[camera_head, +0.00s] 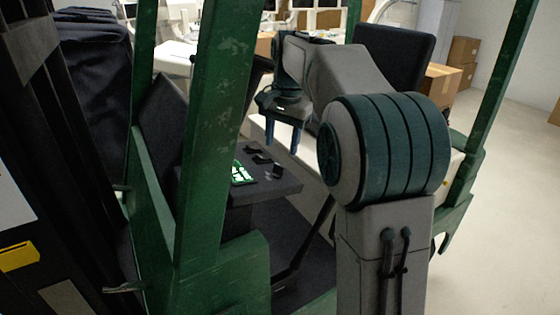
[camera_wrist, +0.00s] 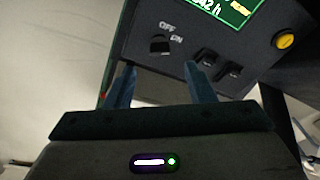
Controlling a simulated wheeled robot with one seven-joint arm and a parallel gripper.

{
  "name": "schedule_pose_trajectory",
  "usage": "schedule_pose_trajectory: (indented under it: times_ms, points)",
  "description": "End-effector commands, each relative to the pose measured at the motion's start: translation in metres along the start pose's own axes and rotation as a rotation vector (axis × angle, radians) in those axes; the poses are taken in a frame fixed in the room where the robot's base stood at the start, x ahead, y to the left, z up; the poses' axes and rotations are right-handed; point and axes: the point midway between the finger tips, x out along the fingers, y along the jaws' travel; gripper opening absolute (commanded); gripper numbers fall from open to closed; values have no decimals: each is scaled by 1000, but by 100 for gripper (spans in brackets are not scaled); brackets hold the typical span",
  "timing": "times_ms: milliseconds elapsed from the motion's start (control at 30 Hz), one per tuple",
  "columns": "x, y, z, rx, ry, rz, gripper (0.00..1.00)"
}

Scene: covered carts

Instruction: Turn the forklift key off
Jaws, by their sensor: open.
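The forklift key (camera_wrist: 160,46) is a small black knob on the dark dashboard panel (camera_wrist: 150,22) in the wrist view, below the OFF label and left of the ON label. Which label it points at is hard to tell. My gripper (camera_wrist: 160,67) is open and empty, its two blue fingers spread to either side just below the key in the picture and apart from it. In the head view my gripper (camera_head: 282,146) hangs with fingers down above the dashboard (camera_head: 270,185); the key is too small to make out there.

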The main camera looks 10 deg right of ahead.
Motion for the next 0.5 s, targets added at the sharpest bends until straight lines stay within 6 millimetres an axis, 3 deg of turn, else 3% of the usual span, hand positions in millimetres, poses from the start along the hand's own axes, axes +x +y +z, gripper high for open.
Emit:
schedule_pose_trajectory:
  times_ms: [200,500]
  points:
    - [40,0,1,-1,-2,2,49]
    - [62,0,0,-1,0,1,49]
